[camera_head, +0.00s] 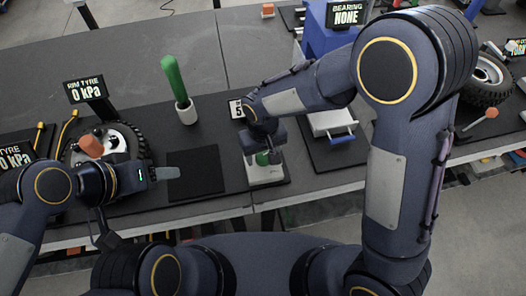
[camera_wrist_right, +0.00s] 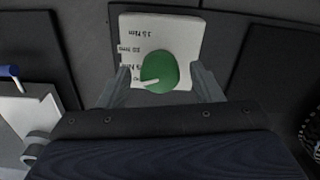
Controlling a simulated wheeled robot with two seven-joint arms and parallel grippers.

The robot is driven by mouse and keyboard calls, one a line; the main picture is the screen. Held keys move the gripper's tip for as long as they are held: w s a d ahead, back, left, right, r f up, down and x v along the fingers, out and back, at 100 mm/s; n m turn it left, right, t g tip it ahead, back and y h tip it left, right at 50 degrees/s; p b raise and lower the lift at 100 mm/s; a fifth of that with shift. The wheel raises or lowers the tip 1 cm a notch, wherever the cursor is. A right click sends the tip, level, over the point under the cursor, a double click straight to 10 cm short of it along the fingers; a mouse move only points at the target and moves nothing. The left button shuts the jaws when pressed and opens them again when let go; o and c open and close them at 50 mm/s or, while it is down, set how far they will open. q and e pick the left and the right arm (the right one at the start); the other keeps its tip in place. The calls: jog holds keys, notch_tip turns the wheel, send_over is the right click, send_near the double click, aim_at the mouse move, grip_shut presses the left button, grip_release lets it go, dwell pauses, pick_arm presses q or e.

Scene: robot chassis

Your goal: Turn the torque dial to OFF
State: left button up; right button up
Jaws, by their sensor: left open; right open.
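The torque dial is a round green knob (camera_wrist_right: 160,72) with a pale pointer mark, on a whitish plate (camera_wrist_right: 165,27) with printed Nm marks. In the right wrist view the pointer aims to the left and slightly down, near the lowest marks; the lowest print is partly hidden. In the right wrist view my right gripper (camera_wrist_right: 160,85) is open, with one finger on each side of the knob; contact cannot be told. My left gripper (camera_head: 172,173) is at the left, away from the dial.
A green-handled tool stands in a white cup (camera_head: 185,110) behind the dial. A dark mat (camera_head: 195,172) lies left of the dial plate. A tyre (camera_head: 130,145) lies at the left. A drawer unit (camera_head: 333,122) with a blue handle stands to the right.

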jog(key=c, duration=1)
jog(key=shift+n, duration=0.4)
jog(key=shift+n+b, duration=0.5)
jog(key=shift+n, duration=0.6)
jog(key=n, duration=0.3)
jog(key=shift+n+b, duration=0.3)
jog(key=shift+b, duration=0.05)
jog(key=n, duration=0.3)
jog(key=shift+n, duration=0.3)
jog(key=shift+w+n, duration=0.1)
jog(key=shift+n, duration=1.7)
